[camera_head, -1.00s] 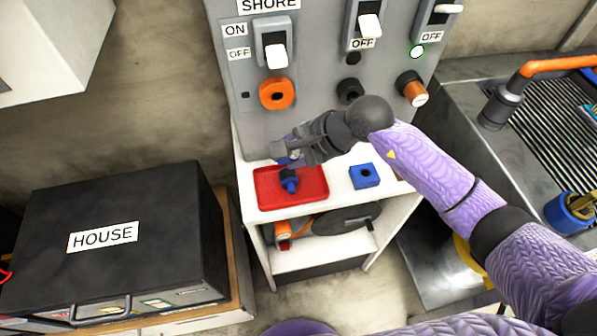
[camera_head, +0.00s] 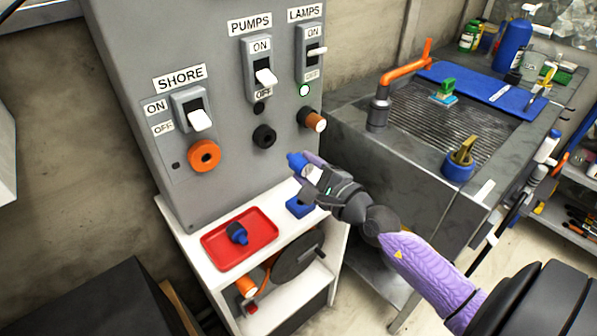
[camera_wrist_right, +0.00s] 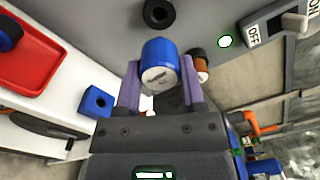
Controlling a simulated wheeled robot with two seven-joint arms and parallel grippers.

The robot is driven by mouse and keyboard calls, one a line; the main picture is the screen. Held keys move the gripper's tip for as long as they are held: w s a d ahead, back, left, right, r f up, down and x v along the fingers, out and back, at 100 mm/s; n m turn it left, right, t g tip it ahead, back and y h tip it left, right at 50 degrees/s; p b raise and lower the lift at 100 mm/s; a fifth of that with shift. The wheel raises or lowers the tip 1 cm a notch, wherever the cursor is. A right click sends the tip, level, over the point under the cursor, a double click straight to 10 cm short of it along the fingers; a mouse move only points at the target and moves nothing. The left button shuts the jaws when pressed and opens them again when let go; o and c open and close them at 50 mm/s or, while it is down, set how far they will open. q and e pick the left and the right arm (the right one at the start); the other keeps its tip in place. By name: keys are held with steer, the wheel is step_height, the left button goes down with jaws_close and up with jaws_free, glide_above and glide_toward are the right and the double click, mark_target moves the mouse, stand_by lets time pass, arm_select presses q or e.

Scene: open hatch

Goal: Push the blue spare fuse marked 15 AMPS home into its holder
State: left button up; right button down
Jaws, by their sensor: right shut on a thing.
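My right gripper (camera_head: 306,168) is shut on a blue fuse (camera_head: 296,161), held in the air in front of the grey panel. In the right wrist view the blue fuse (camera_wrist_right: 161,57) sits between the purple fingers, its pale round end towards the camera; the print on it is too small to read. An empty black round holder (camera_head: 264,136) is on the panel below the PUMPS switch, up and left of the held fuse and apart from it. It also shows in the right wrist view (camera_wrist_right: 158,13). My left gripper is not in view.
A second blue fuse (camera_head: 237,233) lies in a red tray (camera_head: 262,222) on the white shelf. A blue block with a hole (camera_head: 299,206) stands beside the tray. An orange ring holder (camera_head: 204,155) and an orange-capped holder (camera_head: 315,121) flank the black one.

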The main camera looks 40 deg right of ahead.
mark_target(289, 156)
steer(key=w, duration=0.4)
steer(key=shift+w+a, duration=0.1)
steer(key=shift+a, duration=0.05)
steer(key=shift+w, duration=0.6)
steer(key=shift+w+a, duration=0.1)
steer(key=shift+w, duration=0.05)
stand_by(0.9)
steer(key=shift+w, duration=0.45)
steer(key=shift+w+a+b, duration=0.1)
steer(key=shift+w+b, duration=0.4)
steer(key=shift+w, duration=0.6)
steer(key=shift+c, duration=0.5)
jaws_free()
